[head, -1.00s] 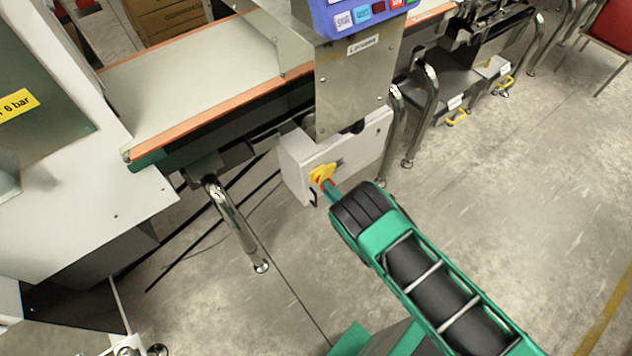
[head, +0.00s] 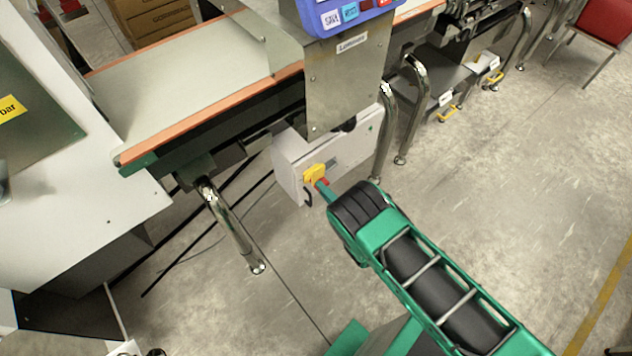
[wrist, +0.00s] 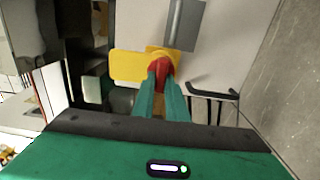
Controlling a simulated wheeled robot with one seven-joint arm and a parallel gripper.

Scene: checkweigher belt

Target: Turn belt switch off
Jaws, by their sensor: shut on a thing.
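The belt switch is a red knob (wrist: 161,68) on a yellow plate (wrist: 128,66), on the front of a light grey box (head: 345,150) under the belt. In the head view the yellow part (head: 314,174) shows at the box's left end. My gripper (wrist: 162,84) is shut on the red knob, its green fingers pointing straight at the box. The fingers hide part of the knob, so its exact setting is hard to read. In the head view my gripper (head: 326,190) reaches the switch from the lower right.
The checkweigher belt (head: 200,85) with orange edges runs above the box. A steel leg (head: 232,228) stands left of the box and another (head: 384,135) at its right. A black bent handle (wrist: 212,94) sits close right of the fingers.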

